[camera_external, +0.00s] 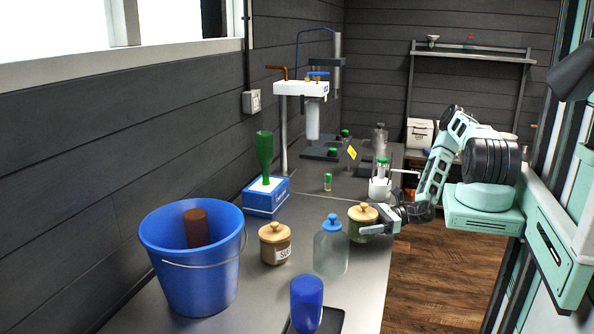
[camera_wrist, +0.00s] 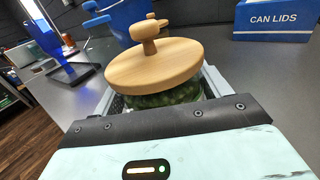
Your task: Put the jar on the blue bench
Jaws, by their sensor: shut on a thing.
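My gripper (camera_external: 370,229) reaches in from the right and is shut on the jar's body, below the lid. In the wrist view the jar's wooden lid (camera_wrist: 155,67) covers most of the glass, and the fingers lie on both sides. I cannot tell whether the jar's bottom touches the counter. No surface that is clearly a blue bench shows in either view.
A clear blue-capped bottle (camera_external: 331,250) and a tan lidded pot (camera_external: 275,244) stand left of the jar. A blue can-lids box (camera_external: 266,196) holds a green bottle. Wooden floor (camera_external: 430,277) is right of the counter.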

